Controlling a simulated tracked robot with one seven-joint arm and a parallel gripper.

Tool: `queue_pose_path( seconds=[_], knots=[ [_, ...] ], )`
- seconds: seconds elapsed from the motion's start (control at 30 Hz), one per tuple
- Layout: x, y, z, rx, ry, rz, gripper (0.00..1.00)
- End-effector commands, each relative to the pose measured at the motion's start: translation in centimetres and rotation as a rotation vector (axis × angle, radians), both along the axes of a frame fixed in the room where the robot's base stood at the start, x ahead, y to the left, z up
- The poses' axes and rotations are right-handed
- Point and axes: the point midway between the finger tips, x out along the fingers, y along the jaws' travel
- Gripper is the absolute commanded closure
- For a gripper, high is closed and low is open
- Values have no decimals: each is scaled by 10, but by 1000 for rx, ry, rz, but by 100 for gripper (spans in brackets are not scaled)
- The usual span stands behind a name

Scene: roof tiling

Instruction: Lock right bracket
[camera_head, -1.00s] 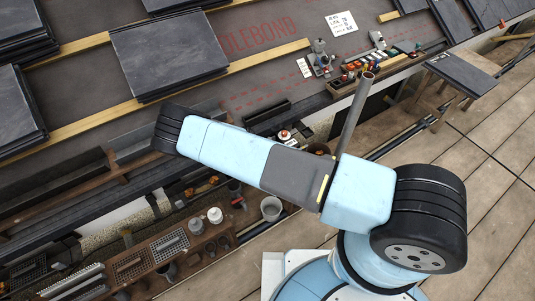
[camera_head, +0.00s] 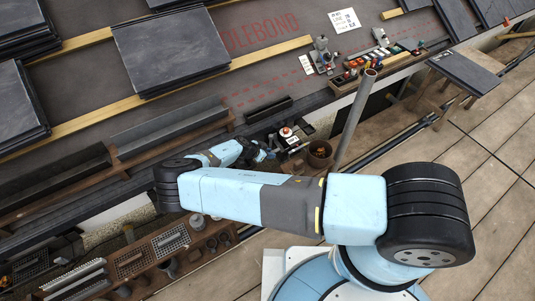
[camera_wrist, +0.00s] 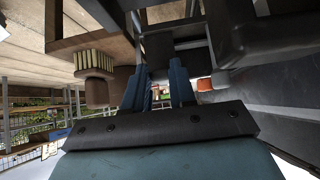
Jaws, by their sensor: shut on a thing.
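My gripper (camera_wrist: 159,68) shows in the wrist view as two blue fingers, with dark parts between and beyond their tips. It is shut on a dark part (camera_wrist: 163,45) whose shape is mostly hidden; I cannot tell for sure whether this is the right bracket. In the head view my gripper (camera_head: 264,152) is small and dark, at the end of my blue forearm, just below the roof edge and right of the long gutter (camera_head: 170,130). My upper arm hides what lies below it. I cannot pick out a bracket clearly there.
A grey pipe (camera_head: 355,120) stands upright right of my gripper, beside a brown pot (camera_head: 320,153). A tool tray (camera_head: 375,66) and slates (camera_head: 170,50) lie on the roof. A wooden rack (camera_head: 150,255) stands lower left.

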Motion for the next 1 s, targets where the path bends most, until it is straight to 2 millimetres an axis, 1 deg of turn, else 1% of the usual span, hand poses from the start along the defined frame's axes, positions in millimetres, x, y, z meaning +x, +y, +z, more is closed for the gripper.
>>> queue_pose_path(
  seconds=[0.03,0.2,0.23,0.5,0.8,0.87,1.0],
  knots=[
    [-4,-4,-4,-4,8,-8,100],
    [-5,-4,-4,-4,9,-9,100],
    [-5,-4,-4,-4,9,-9,74],
    [-3,-3,-2,-1,6,-4,49],
    [-3,1,1,0,3,-2,49],
    [-4,4,4,0,3,-2,49],
    [-13,17,18,2,2,-2,49]
  ],
)
